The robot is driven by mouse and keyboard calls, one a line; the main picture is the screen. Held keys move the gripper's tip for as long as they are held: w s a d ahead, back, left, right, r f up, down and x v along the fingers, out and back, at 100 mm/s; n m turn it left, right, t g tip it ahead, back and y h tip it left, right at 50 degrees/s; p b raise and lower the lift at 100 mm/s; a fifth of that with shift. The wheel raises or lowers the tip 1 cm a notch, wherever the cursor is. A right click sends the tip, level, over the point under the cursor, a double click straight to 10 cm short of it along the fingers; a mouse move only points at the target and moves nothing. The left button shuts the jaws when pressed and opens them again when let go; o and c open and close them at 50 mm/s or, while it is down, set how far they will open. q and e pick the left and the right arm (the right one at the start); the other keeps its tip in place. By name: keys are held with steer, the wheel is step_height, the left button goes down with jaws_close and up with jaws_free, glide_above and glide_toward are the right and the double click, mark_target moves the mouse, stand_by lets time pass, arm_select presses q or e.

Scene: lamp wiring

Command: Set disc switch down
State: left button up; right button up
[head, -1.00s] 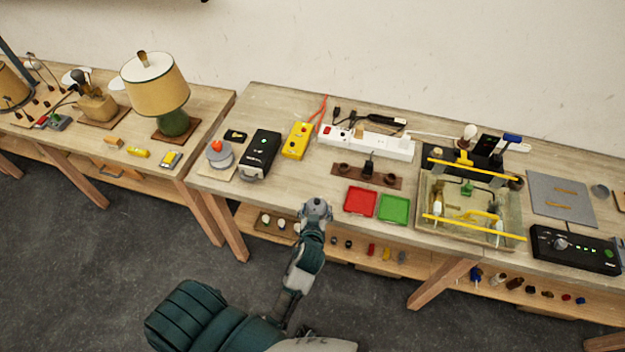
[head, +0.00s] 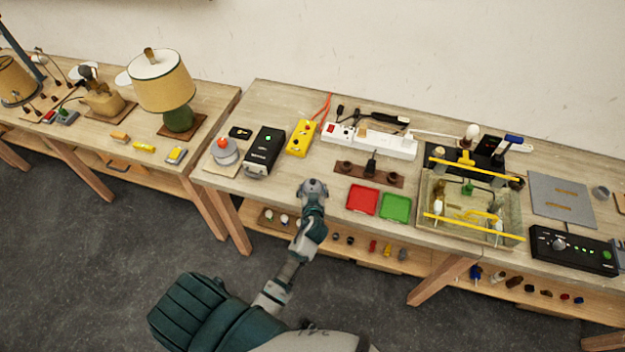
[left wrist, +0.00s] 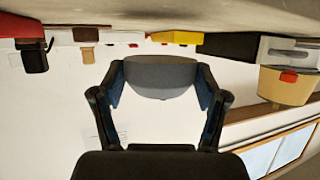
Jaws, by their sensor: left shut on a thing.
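My left gripper (head: 313,188) is over the front part of the right-hand workbench (head: 285,178), left of the red tray. In the left wrist view, the gripper (left wrist: 160,82) is shut on the disc switch (left wrist: 160,72), a smooth grey rounded body between its two dark fingers. That view is upside down, with the bench top along its upper edge. The disc looks close to the bench, but I cannot tell whether it touches. In the head view, the hand largely hides the disc. My right gripper is not in view.
A red tray (head: 362,200) and a green tray (head: 396,208) lie right of my gripper. Behind are a brown socket strip (head: 358,173), a white power strip (head: 385,146) and a yellow box (head: 300,138). A black tester (head: 264,151) stands left. Bare bench lies between the tester and red tray.

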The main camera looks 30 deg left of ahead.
mark_target(313, 181)
arm_select(q)
steer(key=w+a, duration=0.2)
steer(key=w, duration=0.2)
steer(key=shift+w+a+f, duration=0.1)
steer(key=shift+a+f, duration=0.1)
steer(key=shift+a, duration=0.2)
steer(key=shift+w+a+p, duration=0.3)
steer(key=shift+w+a, duration=0.05)
steer(key=shift+w, duration=0.2)
step_height(313, 181, down, 3)
steer(key=shift+d, duration=0.15)
steer(key=shift+f, duration=0.2)
steer(key=shift+s, duration=0.1)
steer(key=shift+f, duration=0.15)
steer(key=o, duration=1.3)
